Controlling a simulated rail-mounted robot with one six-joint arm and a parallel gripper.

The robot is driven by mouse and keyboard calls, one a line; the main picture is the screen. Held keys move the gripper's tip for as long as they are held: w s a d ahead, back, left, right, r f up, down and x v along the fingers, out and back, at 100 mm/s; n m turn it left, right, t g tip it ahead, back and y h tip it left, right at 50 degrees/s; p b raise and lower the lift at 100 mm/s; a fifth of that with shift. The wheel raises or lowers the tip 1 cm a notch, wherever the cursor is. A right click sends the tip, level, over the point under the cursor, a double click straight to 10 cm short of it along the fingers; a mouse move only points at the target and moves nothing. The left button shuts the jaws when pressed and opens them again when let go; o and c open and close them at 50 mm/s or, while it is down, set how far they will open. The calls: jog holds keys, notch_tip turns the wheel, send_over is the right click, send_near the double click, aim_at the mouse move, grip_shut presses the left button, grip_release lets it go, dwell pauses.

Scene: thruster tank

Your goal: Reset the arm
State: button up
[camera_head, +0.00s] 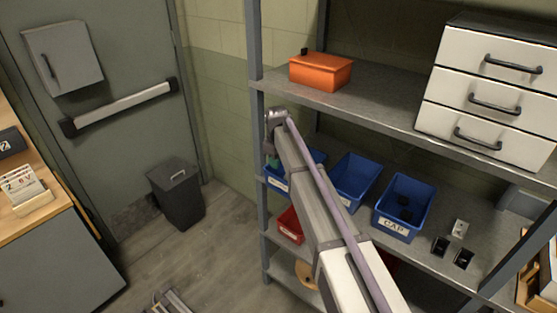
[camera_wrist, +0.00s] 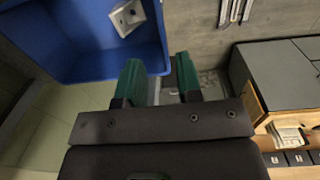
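In the head view my arm (camera_head: 315,200) reaches up and away from the bottom edge to the left end of the shelf rack. My gripper (camera_head: 272,162) hangs at the arm's far end, mostly hidden behind it, by the leftmost blue bin (camera_head: 276,184). In the wrist view my gripper (camera_wrist: 162,80) shows two green fingers set apart, with nothing between them. A blue bin (camera_wrist: 85,65) lies beside and beyond the left finger; I cannot tell whether they touch. A small white part (camera_wrist: 127,17) lies in that bin.
More blue bins (camera_head: 352,182) (camera_head: 403,207) and small loose parts (camera_head: 460,228) share the shelf. An orange box (camera_head: 320,72) and white drawers (camera_head: 490,95) stand above; a red bin (camera_head: 291,225) sits below. A dark waste bin (camera_head: 177,192) stands left; floor between is open.

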jog(key=shift+f, duration=0.1)
jog(key=s+d+f+m+b, duration=0.3)
jog(key=s+d, duration=0.1)
jog(key=s, duration=0.7)
jog(key=s+d+f+m+b, duration=0.2)
jog(key=s+d+m+b, duration=0.1)
jog(key=s, duration=0.8)
jog(key=s+d+f+m+b, duration=0.2)
jog(key=s+d, duration=0.3)
jog(key=s, duration=0.7)
jog(key=shift+d+f+m+b, duration=0.15)
jog(key=shift+f+m+b, duration=0.25)
jog(key=shift+f+m, duration=0.35)
